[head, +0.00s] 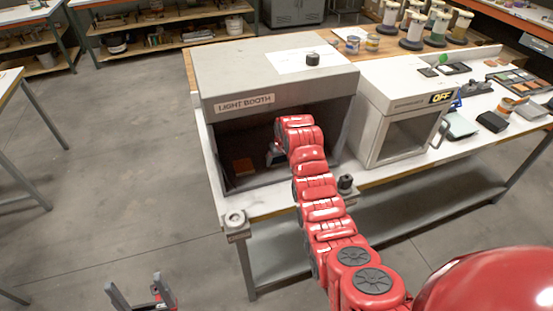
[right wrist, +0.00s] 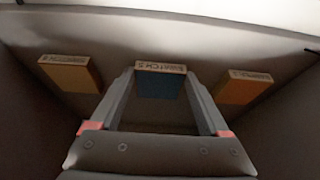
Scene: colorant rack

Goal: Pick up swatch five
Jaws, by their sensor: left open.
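In the right wrist view, a blue swatch block (right wrist: 160,84) with a pale labelled edge stands in the middle; its label seems to read swatch 5, though it is blurred. My right gripper (right wrist: 160,75) is open, with its fingertips on either side of the blue swatch and no clear contact. In the head view my right gripper (head: 273,155) is inside the light booth (head: 227,107), mostly hidden by my arm. My left gripper (head: 133,281) is open and empty above the floor at the lower left.
The booth's walls and roof enclose my right gripper. A closed cabinet marked OFF (head: 407,104) stands beside it.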

